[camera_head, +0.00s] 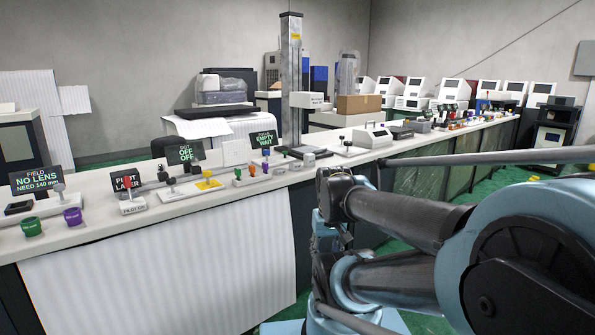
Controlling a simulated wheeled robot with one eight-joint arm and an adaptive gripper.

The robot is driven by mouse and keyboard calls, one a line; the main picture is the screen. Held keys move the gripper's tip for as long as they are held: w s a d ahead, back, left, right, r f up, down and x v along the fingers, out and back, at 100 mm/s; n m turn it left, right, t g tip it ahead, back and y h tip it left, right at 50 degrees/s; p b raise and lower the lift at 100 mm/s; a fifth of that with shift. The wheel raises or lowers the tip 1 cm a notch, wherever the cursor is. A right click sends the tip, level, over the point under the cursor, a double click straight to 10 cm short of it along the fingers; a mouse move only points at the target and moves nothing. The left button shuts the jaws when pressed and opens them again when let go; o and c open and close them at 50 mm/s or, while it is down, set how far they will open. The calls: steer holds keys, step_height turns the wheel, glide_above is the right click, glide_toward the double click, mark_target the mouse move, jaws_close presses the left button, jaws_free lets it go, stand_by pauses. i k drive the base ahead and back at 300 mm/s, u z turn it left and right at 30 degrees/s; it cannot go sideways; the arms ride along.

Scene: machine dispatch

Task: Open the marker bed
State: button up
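No part on the bench is labelled as the marker bed, and I cannot tell which one it is. A tall grey column (291,75) with a pale box-shaped head (307,100) stands at the middle of the bench. In front of it stands a dark display (264,140) reading "EMPTY WAIT". Other displays read "OFF OFF" (187,153) and "NO LENS NEED 140 mm" (35,180). My arm fills the right foreground, folded. I cannot make out gripper fingers.
The long white bench top (100,218) runs from front left to back right. A cardboard box (359,104) and several white machines stand farther back. Green floor (281,312) shows below the bench.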

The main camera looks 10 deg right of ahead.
mark_target(311, 148)
steer(key=z, duration=0.45)
steer(key=i, duration=1)
steer(key=u, duration=0.25)
